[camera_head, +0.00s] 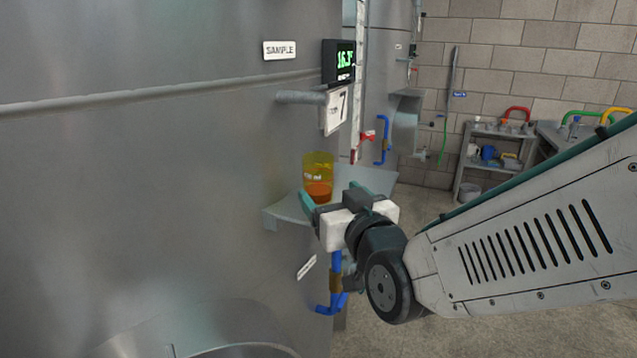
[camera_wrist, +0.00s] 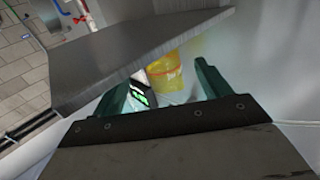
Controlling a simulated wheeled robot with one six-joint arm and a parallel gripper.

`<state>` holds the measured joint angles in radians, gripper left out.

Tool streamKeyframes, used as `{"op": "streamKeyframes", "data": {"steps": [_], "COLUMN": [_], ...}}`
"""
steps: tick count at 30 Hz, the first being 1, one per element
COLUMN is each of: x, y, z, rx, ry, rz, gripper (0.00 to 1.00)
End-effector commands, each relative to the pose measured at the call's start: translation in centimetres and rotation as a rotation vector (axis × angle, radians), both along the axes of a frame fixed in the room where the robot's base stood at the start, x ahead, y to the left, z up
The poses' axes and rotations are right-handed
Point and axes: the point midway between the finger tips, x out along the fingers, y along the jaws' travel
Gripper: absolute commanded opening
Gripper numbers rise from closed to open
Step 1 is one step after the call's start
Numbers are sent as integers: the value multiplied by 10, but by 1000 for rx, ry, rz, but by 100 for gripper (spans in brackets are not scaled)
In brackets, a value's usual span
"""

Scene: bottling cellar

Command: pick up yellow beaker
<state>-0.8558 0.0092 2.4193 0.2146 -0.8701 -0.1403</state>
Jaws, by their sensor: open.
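The yellow beaker (camera_head: 318,168) is see-through, with orange-red liquid in its lower part. It stands upright on a small grey shelf (camera_head: 375,180) fixed to the steel tank. My gripper (camera_head: 332,193) is open at the shelf's near side, its teal fingers pointing toward the beaker, and it overlaps the beaker's base in this view. In the wrist view, the beaker (camera_wrist: 163,72) shows beyond and between the fingertips of my gripper (camera_wrist: 163,80), with the shelf (camera_wrist: 110,65) at its side. I cannot tell whether the fingers touch the beaker.
The steel tank (camera_head: 150,200) fills the left. Above the beaker are a spout (camera_head: 300,97), a tag marked 7 (camera_head: 337,112) and a green-lit display (camera_head: 344,62). Blue-handled piping (camera_head: 335,290) lies below the shelf. A cart (camera_head: 492,150) stands far back; open floor lies between.

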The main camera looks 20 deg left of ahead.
Motion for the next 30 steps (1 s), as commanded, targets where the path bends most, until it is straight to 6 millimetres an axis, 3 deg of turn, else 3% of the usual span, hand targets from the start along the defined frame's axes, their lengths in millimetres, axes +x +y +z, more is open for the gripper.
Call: {"op": "streamKeyframes", "data": {"steps": [14, 23, 28, 30], "x": [47, 52, 52, 52], "y": [41, 45, 44, 44], "z": [1, 1, 1, 1], "rx": [-1, -1, -1, -1], "ry": [1, 1, 1, 1], "rz": [-2, -2, -2, -2], "gripper": [76, 76, 32, 26]}}
